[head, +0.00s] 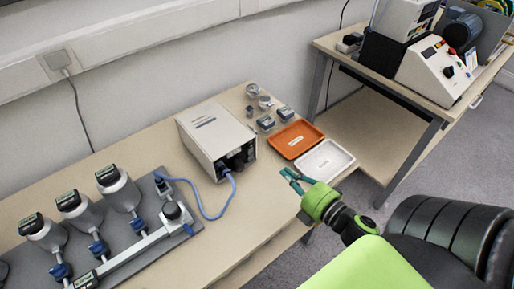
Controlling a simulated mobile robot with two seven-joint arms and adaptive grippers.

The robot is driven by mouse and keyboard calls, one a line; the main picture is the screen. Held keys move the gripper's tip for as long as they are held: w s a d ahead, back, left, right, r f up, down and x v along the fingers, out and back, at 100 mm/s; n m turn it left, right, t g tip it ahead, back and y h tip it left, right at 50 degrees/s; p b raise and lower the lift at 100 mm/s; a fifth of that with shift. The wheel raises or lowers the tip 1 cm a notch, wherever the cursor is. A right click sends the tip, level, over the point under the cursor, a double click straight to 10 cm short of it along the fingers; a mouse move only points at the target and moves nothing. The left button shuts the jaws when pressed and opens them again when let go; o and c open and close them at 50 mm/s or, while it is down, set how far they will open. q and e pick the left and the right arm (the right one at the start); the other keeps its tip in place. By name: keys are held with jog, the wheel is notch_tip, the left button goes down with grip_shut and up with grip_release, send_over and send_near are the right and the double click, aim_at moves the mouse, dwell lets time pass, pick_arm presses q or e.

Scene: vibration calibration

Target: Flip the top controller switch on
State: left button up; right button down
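My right gripper (292,180), with teal fingers on a green body, is above the front edge of the near bench, close to the white tray. Its fingers look apart with nothing between them. A cream control box (436,72) with a sloped front, a red button and a dark knob stands on the far right table. A grey box (405,16) sits higher up behind it, on a black unit (380,50). I cannot tell which of these is the top controller, and no switch position can be read. My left gripper is not in view.
The near bench (262,222) carries a cream box (214,136) with a blue cable, an orange tray (295,139), a white tray (324,161) and several metal canisters (122,190) on a grey plate. A gap of floor separates it from the far table (420,106).

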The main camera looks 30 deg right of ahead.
aim_at(251, 145)
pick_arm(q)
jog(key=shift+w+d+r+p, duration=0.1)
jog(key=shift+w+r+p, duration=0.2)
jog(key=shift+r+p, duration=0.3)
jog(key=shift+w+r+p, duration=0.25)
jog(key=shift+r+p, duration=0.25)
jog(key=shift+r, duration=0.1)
pick_arm(e)
jog(key=w, duration=0.4)
jog(key=w+f, duration=0.1)
jog(key=w, duration=0.4)
jog(key=w+a, duration=0.1)
jog(key=w, duration=0.3)
jog(key=shift+w+f, duration=0.15)
jog(key=shift+f, duration=0.15)
